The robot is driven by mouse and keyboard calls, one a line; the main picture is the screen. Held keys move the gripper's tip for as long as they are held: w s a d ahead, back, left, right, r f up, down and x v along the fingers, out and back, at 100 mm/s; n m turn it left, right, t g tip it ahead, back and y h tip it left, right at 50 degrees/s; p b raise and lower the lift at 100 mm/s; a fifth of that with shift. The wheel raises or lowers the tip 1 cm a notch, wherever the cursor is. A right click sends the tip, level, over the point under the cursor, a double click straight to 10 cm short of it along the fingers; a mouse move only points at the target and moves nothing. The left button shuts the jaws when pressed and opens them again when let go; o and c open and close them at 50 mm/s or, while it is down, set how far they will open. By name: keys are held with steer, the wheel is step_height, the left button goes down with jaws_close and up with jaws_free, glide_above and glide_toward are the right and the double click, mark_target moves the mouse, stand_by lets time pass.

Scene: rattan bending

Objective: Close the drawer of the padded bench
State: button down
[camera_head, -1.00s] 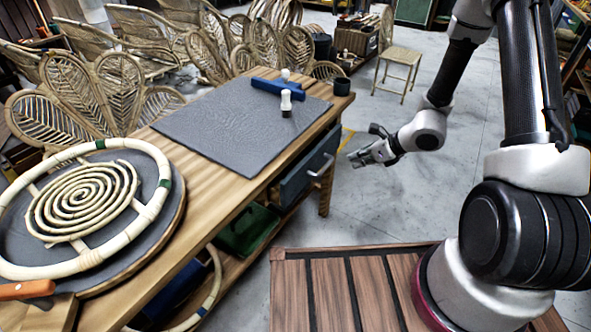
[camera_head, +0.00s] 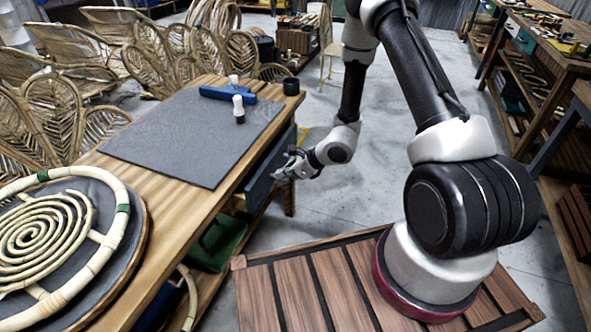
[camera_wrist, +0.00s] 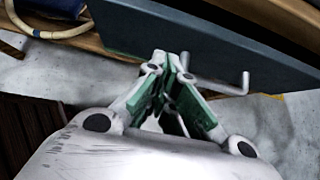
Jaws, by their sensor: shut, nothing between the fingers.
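The padded bench (camera_head: 215,209) is a long wooden bench with a dark grey pad (camera_head: 190,138) on its top. Its blue-grey drawer (camera_head: 262,174) is under the right edge; how far it stands out is hard to tell. My gripper (camera_head: 283,174) is shut and empty, low at the drawer front and beside its handle. In the wrist view the shut fingertips (camera_wrist: 177,62) are at the lower edge of the drawer front (camera_wrist: 205,38), close to the metal bar handle (camera_wrist: 225,88). Whether they touch cannot be told.
A round rattan frame (camera_head: 125,225) lies at the near left. Open floor (camera_head: 345,205) lies right of the bench. A slatted wooden platform (camera_head: 300,290) is in front.

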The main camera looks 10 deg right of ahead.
mark_target(264, 172)
steer(key=shift+w+a, duration=0.6)
steer(key=shift+a, duration=0.2)
steer(key=shift+w+a, duration=0.55)
steer(key=shift+a, duration=0.25)
steer(key=shift+w+a, duration=0.8)
steer(key=shift+a, duration=0.3)
steer(key=shift+d, duration=0.15)
